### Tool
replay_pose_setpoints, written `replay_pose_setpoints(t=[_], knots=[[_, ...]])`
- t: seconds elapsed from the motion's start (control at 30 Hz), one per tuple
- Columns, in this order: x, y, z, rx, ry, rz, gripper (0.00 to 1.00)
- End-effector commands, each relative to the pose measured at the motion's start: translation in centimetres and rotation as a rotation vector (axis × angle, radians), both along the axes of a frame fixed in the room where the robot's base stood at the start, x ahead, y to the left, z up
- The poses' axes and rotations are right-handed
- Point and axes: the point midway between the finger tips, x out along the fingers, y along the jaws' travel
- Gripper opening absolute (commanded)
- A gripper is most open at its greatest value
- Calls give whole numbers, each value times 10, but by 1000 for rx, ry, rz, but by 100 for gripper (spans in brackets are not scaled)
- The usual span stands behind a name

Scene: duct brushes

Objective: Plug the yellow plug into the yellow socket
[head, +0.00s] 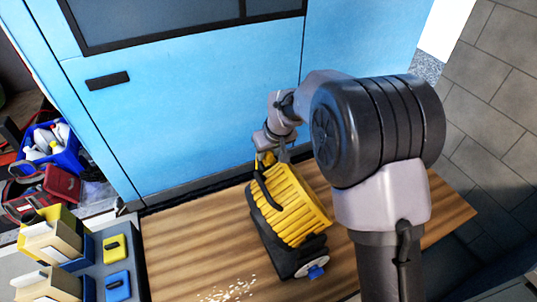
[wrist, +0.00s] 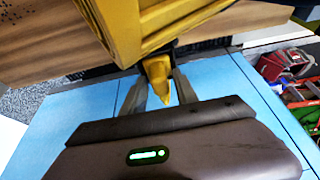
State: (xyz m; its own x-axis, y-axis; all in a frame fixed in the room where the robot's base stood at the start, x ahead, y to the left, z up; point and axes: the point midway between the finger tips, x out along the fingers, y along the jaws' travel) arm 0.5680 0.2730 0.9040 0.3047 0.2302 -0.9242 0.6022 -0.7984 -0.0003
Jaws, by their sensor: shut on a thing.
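My gripper (head: 273,154) is at the far end of the yellow ribbed machine (head: 296,207), close to the blue front behind it. In the wrist view its two grey fingers (wrist: 160,72) are shut on a small yellow piece (wrist: 160,88), which looks like the yellow plug. The piece also shows at my gripper in the head view (head: 265,159). The machine's yellow body (wrist: 120,30) is just beyond the fingertips; whether they touch is unclear. A yellow block with a dark slot (head: 115,247), probably the yellow socket, is on a grey panel at lower left.
A similar blue block (head: 118,284) is beside the yellow one. Cardboard boxes (head: 52,242) stand left of them. The machine stands on a wooden table (head: 180,240) with pale crumbs (head: 228,291) in front. A blue crate of bottles (head: 50,146) is at far left.

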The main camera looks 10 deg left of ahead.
Motion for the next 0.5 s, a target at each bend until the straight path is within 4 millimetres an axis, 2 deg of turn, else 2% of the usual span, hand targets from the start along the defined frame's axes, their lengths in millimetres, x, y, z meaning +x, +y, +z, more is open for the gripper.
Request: replay_pose_setpoints(t=[0.3,0.5], knots=[[0,0,70,0,-2,0,0],[0,0,96,1,-2,0,0]])
